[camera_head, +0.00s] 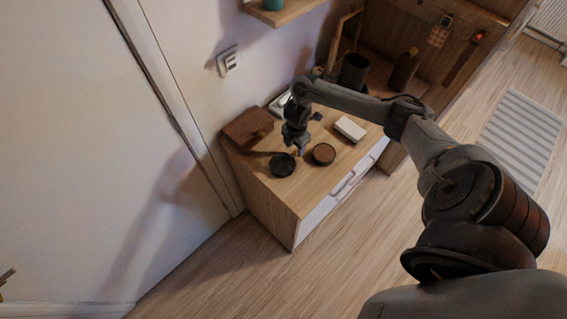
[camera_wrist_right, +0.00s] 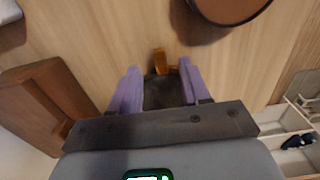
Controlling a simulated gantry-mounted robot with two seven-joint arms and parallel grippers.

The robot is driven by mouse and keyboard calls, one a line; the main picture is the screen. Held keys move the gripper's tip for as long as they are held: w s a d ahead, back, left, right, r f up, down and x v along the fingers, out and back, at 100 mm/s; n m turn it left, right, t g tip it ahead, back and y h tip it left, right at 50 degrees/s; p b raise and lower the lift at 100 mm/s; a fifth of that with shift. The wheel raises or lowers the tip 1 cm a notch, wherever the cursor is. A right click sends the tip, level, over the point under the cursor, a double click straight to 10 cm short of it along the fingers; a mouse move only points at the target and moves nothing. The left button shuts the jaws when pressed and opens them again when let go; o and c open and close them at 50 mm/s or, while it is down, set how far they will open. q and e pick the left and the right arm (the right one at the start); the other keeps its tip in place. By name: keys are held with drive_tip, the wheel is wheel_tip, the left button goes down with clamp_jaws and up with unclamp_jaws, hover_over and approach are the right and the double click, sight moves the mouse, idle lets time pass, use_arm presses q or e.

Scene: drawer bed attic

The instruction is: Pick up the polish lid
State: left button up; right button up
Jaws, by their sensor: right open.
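A round black disc (camera_head: 282,164), which looks like the polish lid, lies on the wooden cabinet top. A round tin with a brown face (camera_head: 324,154) lies to its right; it also shows at the top of the right wrist view (camera_wrist_right: 228,8). My right gripper (camera_head: 301,150) points down above the cabinet, between and slightly behind the two round things. Its purple fingers are apart in the right wrist view (camera_wrist_right: 160,82).
A brown box (camera_head: 248,128) stands at the cabinet's back left, and shows in the right wrist view (camera_wrist_right: 48,105). A white block (camera_head: 350,129) lies to the right. A dark cylinder (camera_head: 353,73) stands farther back. The cabinet top's front left part is clear.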

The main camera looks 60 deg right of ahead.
sight(295, 153)
drive_tip(key=shift+a+f, duration=0.1)
drive_tip(key=shift+f, duration=1.45)
clamp_jaws()
